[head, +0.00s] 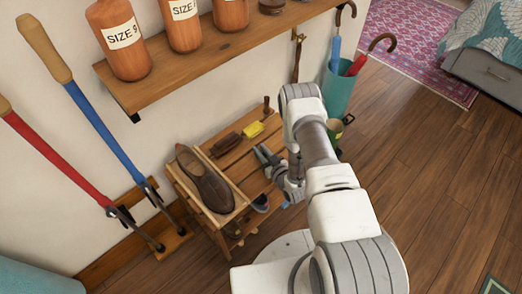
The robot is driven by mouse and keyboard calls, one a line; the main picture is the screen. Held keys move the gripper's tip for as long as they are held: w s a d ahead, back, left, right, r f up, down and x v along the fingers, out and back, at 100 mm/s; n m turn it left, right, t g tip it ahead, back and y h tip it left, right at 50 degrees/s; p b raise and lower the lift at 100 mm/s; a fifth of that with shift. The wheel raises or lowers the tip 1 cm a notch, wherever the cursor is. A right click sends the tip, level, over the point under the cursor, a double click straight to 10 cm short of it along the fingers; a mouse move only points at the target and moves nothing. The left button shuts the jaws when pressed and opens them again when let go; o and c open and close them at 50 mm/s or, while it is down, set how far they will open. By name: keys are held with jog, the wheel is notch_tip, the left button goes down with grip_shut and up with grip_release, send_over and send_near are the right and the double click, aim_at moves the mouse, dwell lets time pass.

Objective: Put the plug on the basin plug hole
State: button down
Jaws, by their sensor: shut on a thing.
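I see no plug, basin or plug hole that I can make out in the head view. My gripper (266,158) is low over the right part of a slatted wooden rack (233,165), to the right of a brown shoe in a wooden tray. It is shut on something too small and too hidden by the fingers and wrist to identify.
The brown shoe (206,182) lies in its tray. A dark brush (226,144) and a yellow brush (253,130) lie behind. A shelf (200,55) with brown bottles overhangs. Long-handled tools (90,112) lean left; a teal umbrella stand (338,92) stands behind. Floor right is clear.

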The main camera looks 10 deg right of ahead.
jog(key=c, duration=0.7)
grip_release()
jog(key=shift+c, duration=0.2)
jog(key=shift+r, duration=0.1)
